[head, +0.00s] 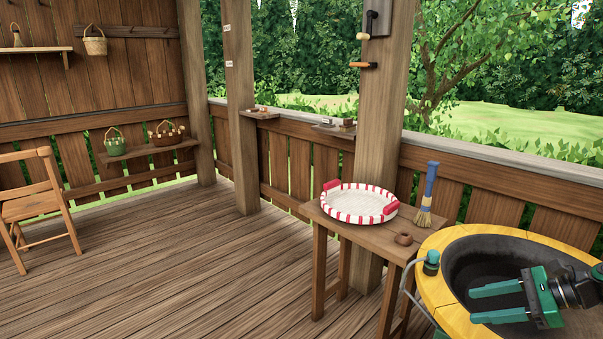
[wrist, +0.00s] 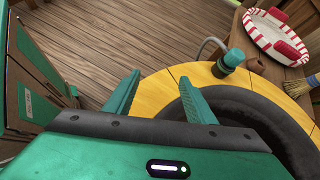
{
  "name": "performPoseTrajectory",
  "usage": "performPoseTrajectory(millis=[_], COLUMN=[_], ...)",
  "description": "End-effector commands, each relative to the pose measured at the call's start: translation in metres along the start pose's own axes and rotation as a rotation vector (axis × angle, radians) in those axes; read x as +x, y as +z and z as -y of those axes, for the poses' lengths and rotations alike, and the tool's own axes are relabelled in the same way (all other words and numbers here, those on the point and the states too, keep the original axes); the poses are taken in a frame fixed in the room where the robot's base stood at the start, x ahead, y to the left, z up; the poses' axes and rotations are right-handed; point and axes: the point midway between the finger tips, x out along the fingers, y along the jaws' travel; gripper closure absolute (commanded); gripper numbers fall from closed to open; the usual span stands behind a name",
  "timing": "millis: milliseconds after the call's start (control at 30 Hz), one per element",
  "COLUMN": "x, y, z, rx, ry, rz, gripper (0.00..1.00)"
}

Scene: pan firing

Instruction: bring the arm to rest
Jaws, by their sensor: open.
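My gripper (head: 497,302) is at the lower right in the head view, over the dark bowl of a large pan (head: 462,252) with a yellow rim. Its two green fingers are apart and point left, with nothing between them. In the wrist view the gripper (wrist: 160,100) is also open and empty. The pan's yellow rim (wrist: 158,90) shows beneath and beyond the fingers there. My arm comes in from the right edge of the head view, and most of it is out of sight.
A green-capped valve (head: 432,262) with a hose sits at the pan's left edge. A small wooden table (head: 370,236) beside it bears a red-and-white tray (head: 358,190), a blue-handled brush (head: 428,190) and a small brown pot (head: 404,238). A wooden chair (head: 30,200) stands far left. The floor between is clear.

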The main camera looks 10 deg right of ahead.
Motion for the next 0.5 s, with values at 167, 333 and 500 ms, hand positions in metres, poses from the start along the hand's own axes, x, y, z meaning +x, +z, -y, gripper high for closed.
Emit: performPoseTrajectory(millis=[167,333,500], x=[0.008,0.008,-0.005], y=[0.008,0.017,0.029], z=[-0.019,-0.045,-0.074], rx=[-0.147,-0.36,-0.593], ry=[0.093,0.225,0.37], rz=[-0.121,-0.279,-0.426], gripper=[0.5,0.5,0.5])
